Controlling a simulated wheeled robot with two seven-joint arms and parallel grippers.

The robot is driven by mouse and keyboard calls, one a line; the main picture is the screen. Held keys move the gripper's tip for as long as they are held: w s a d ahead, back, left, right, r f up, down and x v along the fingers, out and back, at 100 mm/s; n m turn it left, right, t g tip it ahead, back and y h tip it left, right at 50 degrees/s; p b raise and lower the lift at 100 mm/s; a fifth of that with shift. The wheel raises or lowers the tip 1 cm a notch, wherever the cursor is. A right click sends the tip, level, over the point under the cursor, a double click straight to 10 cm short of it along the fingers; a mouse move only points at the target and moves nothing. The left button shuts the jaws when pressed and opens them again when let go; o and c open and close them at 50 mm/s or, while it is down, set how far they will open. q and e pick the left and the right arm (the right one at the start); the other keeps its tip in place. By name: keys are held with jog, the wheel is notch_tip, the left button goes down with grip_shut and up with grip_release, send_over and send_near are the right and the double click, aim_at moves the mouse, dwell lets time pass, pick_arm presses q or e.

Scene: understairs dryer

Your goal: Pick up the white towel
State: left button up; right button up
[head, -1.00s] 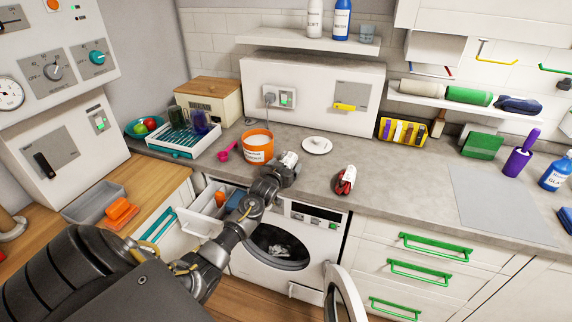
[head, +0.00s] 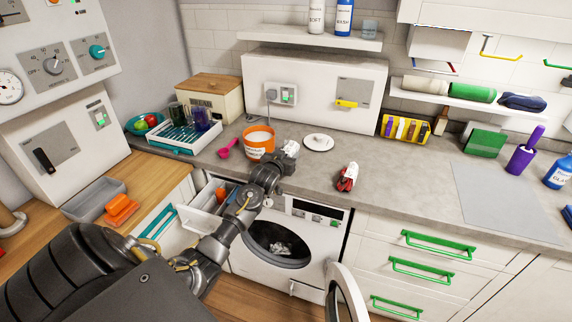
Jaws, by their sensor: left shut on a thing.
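My left gripper (head: 287,158) is over the counter, just right of the orange bucket, at the end of the arm reaching in from the lower left. It is shut on a small white thing that looks like the white towel (head: 291,148); the arm hides much of it and the fingers are hard to make out. Some whitish cloth (head: 281,248) also lies inside the washing machine drum. My right gripper is not in view.
The washing machine (head: 258,275) stands below with its round door (head: 346,295) open. An orange bucket (head: 258,144), a white plate (head: 318,142) and a red-and-white object (head: 347,177) are on the counter. A rolled cream cloth (head: 424,86) lies on the shelf. The counter at right has free room.

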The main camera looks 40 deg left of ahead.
pick_arm(q)
jog(key=s+d+r, duration=0.1)
jog(key=r, duration=0.1)
jog(key=s+d+r, duration=0.1)
jog(key=r, duration=0.1)
jog(key=s+d+r, duration=0.1)
jog(key=s, duration=0.1)
jog(key=shift+s+d+r+b, duration=0.1)
jog(key=shift+r+b, duration=0.25)
jog(key=shift+r, duration=0.05)
jog(key=s+d+r+b, duration=0.1)
jog(key=s+d+r, duration=0.2)
jog(key=s+d, duration=0.2)
jog(key=shift+s+r+b, duration=0.35)
jog(key=shift+s, duration=0.6)
jog(key=shift+d, duration=0.15)
jog(key=s+d+f+m+h, duration=0.1)
jog(key=s+d+m+h, duration=0.2)
jog(key=d, duration=0.9)
jog(key=s+d+f+m+h, duration=0.2)
jog(key=s+d+h, duration=0.3)
jog(key=d, duration=0.7)
jog(key=s+d+f+m+g+h, duration=0.1)
jog(key=s+d+m+h, duration=0.3)
jog(key=d, duration=0.8)
jog(key=shift+d+f+m+h, duration=0.3)
jog(key=shift+f+h, duration=0.1)
jog(key=shift+f, duration=0.15)
